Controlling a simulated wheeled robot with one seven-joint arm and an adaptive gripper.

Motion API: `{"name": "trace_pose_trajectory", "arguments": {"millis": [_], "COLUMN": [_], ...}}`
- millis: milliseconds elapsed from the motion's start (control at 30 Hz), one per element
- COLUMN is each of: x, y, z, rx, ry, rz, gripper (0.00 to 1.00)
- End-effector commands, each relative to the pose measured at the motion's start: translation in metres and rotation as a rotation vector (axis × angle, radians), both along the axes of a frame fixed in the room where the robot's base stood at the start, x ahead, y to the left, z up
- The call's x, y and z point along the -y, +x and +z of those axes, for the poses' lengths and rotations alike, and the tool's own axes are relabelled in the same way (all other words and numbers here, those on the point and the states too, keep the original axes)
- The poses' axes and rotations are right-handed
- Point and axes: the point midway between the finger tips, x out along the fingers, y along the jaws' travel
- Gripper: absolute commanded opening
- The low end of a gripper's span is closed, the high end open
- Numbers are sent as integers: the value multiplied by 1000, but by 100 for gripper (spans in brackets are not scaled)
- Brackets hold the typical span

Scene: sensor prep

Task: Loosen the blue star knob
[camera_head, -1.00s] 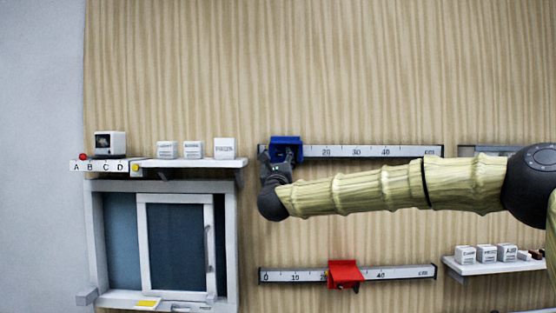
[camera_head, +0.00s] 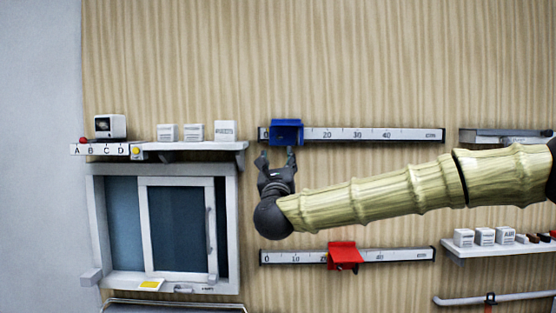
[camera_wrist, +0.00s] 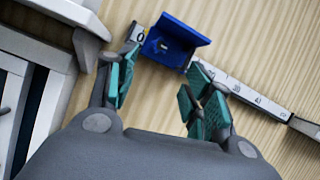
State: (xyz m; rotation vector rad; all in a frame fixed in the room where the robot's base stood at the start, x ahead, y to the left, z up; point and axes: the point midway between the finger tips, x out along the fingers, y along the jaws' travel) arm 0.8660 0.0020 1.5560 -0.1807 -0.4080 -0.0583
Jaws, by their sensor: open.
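The blue slider (camera_head: 286,132) sits near the low end of the upper ruler (camera_head: 362,134) on the wall. In the wrist view the blue slider (camera_wrist: 178,38) is beyond my fingertips, with a small darker detail on its left part. I cannot clearly make out the star knob in either view. My gripper (camera_head: 276,158) is just below the slider, pointing up. In the wrist view my gripper (camera_wrist: 160,86) has its teal-padded fingers wide apart, with nothing between them.
A red slider (camera_head: 344,256) sits on the lower ruler (camera_head: 397,255). A white shelf (camera_head: 190,146) with small boxes and a framed sliding window (camera_head: 92,215) are at left. Another shelf (camera_head: 480,252) with small boxes is at right. The wall above the upper ruler is clear.

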Motion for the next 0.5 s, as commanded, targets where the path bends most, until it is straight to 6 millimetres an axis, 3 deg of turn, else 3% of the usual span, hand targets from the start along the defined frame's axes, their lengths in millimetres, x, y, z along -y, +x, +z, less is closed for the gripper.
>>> {"name": "trace_pose_trajectory", "arguments": {"millis": [267,500], "x": [-1,-10], "y": [1,7], "z": [-3,-5], "rx": [2,9], "ry": [16,140], "rz": [-1,-3], "gripper": [51,51]}}
